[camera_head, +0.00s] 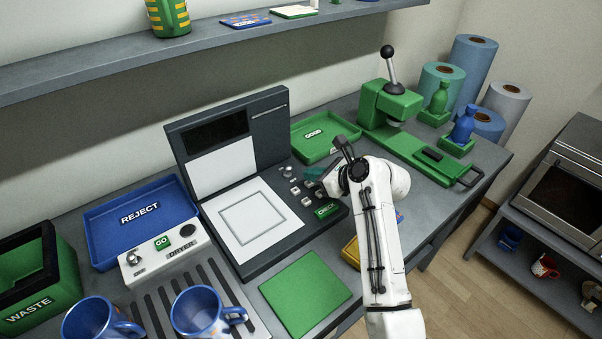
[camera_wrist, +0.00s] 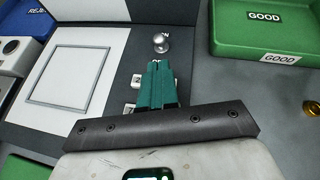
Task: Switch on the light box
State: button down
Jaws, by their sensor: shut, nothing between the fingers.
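The light box is the dark grey unit with a white panel (camera_head: 228,205) outlined by a square and an upright back with a dark screen (camera_head: 217,131). Its right strip carries several small knobs and buttons and a green CHECK button (camera_head: 326,210). My gripper (camera_head: 313,182) is over this strip with its teal fingers together and empty. In the wrist view, the fingertips (camera_wrist: 157,66) are just short of a round silver knob (camera_wrist: 161,42). White buttons (camera_wrist: 138,80) lie partly hidden beside the fingers. I cannot tell whether the fingers touch anything.
A green GOOD tray (camera_head: 325,150) and green press (camera_head: 388,104) stand behind and right. A blue REJECT tray (camera_head: 103,232), dryer (camera_head: 166,258) and blue mugs (camera_head: 196,312) are on the left. A green mat (camera_head: 304,309) lies in front. A shelf (camera_head: 200,57) hangs above.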

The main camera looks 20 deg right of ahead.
aim_at(291, 172)
jog(key=shift+x, duration=2.35)
jog(key=shift+w, duration=0.1)
jog(key=shift+r+g, duration=0.2)
jog(key=shift+g, duration=0.1)
